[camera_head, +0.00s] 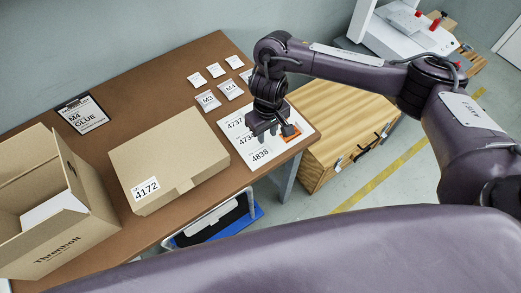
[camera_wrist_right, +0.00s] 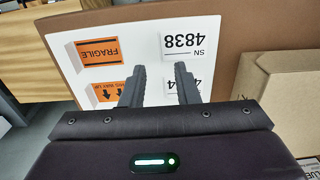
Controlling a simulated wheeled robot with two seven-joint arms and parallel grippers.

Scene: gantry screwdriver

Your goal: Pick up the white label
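A white sheet (camera_head: 280,150) lies near the right end of the brown table, with white number labels and orange labels on it. The white label 4838 (camera_head: 260,155) is at its near edge; it also shows upside down in the right wrist view (camera_wrist_right: 191,43). White labels 4737 (camera_head: 235,124) and 4734 (camera_head: 245,139) are behind it. My right gripper (camera_head: 266,134) is over the sheet, pointing down. In the right wrist view its two fingers (camera_wrist_right: 160,75) are apart with nothing between them, and they partly cover another white label. My left gripper is out of view.
A closed cardboard box (camera_head: 170,155) marked 4172 lies left of the sheet. An open box (camera_head: 75,235) stands at the left, near a clipboard (camera_head: 83,114). Small white packets (camera_head: 208,100) lie behind the sheet. A wooden crate (camera_head: 345,120) stands right of the table.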

